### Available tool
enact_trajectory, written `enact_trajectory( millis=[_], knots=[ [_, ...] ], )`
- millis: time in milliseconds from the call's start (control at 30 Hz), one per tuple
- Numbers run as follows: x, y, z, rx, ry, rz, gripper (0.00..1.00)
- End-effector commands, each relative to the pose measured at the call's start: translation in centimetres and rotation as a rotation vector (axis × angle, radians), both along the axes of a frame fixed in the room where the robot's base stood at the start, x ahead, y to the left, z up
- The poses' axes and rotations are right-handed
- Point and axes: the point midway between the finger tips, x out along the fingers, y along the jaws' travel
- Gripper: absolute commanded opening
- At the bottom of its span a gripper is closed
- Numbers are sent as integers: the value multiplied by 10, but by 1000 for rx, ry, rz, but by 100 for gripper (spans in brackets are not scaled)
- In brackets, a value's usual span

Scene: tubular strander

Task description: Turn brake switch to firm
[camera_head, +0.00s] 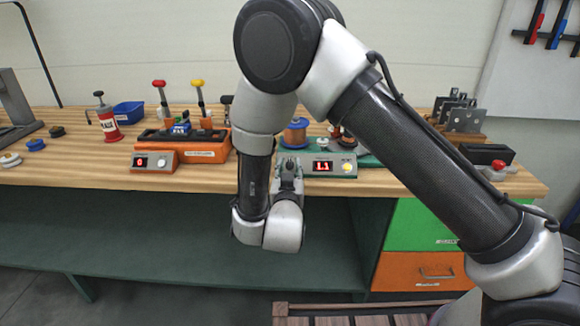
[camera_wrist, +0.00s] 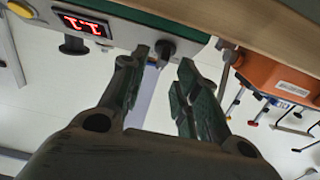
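The green-and-grey bench device (camera_head: 352,159) carries a red display reading 1.1 and a yellow button on its front panel. In the wrist view, which is upside down, that panel (camera_wrist: 130,37) crosses the top, with a black knob (camera_wrist: 183,46) beside the display, likely the brake switch. My gripper (camera_head: 290,168) is in front of the panel's left end and covers the switch in the head view. In the wrist view my gripper (camera_wrist: 164,60) is open, its two dark fingers apart and pointing at the panel near the knob. The knob's marking is not readable.
An orange device (camera_head: 205,152) with a second red display stands to the left on the wooden bench (camera_head: 100,178). A red button (camera_head: 498,164) is at the right end.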

Motion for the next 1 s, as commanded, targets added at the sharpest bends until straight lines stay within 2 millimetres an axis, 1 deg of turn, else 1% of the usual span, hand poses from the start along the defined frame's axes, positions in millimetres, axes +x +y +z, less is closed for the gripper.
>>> enact_trajectory(
  millis=[33, 100, 200, 467, 567, 633, 667, 1000],
  knots=[
    [7, -1, 0, 1, 0, -2, 31],
    [14, -1, 0, 1, 0, -2, 31],
    [20, -1, 0, 1, 0, 0, 31],
    [22, 0, 0, 0, 1, 1, 31],
    [22, 0, 0, 0, 1, 1, 15],
    [22, 0, 0, 0, 1, 1, 2],
    [22, 0, 0, 0, 1, 1, 0],
    [22, 0, 0, 31, 0, -28, 0]
  ],
)
